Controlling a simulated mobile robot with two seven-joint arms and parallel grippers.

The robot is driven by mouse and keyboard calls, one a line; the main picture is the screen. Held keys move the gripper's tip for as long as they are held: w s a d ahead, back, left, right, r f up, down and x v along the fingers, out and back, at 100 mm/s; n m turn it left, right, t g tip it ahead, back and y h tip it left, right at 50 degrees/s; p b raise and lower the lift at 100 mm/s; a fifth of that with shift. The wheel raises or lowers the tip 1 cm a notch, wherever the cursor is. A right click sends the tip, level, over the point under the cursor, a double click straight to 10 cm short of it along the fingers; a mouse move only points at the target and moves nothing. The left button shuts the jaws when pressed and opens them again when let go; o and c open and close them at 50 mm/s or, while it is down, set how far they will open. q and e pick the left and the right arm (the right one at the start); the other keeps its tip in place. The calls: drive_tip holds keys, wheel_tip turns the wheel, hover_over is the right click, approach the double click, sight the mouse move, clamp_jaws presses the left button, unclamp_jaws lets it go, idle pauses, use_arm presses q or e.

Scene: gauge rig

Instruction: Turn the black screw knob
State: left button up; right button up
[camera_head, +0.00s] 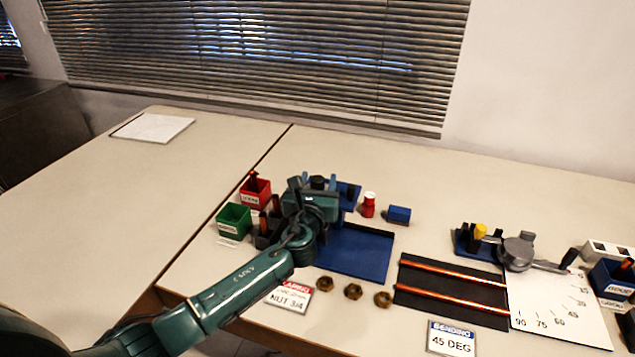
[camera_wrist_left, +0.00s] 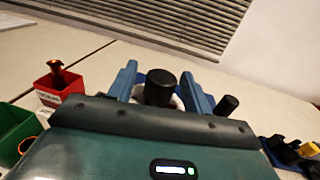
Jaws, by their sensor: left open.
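A black round knob (camera_wrist_left: 160,88) shows between the two blue fingers of my left gripper (camera_wrist_left: 160,82) in the left wrist view. The gripper is open, with a visible gap on each side of the knob. The knob's lower part is hidden by the gripper body. In the head view my left gripper (camera_head: 319,184) is over the blue fixture (camera_head: 346,203), and the knob's dark top (camera_head: 317,182) shows between the fingers. A smaller black post (camera_wrist_left: 227,105) stands just right of the right finger. My right gripper is not in view.
A red bin (camera_head: 256,192) and a green bin (camera_head: 234,219) stand left of the gripper. A red-and-white bottle (camera_head: 369,204) and a blue block (camera_head: 398,215) stand to its right. A blue tray (camera_head: 358,257) and several brass nuts (camera_head: 353,291) lie in front.

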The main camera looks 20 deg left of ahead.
use_arm(q)
drive_tip(key=shift+c, duration=0.4)
drive_tip(key=c, duration=0.9)
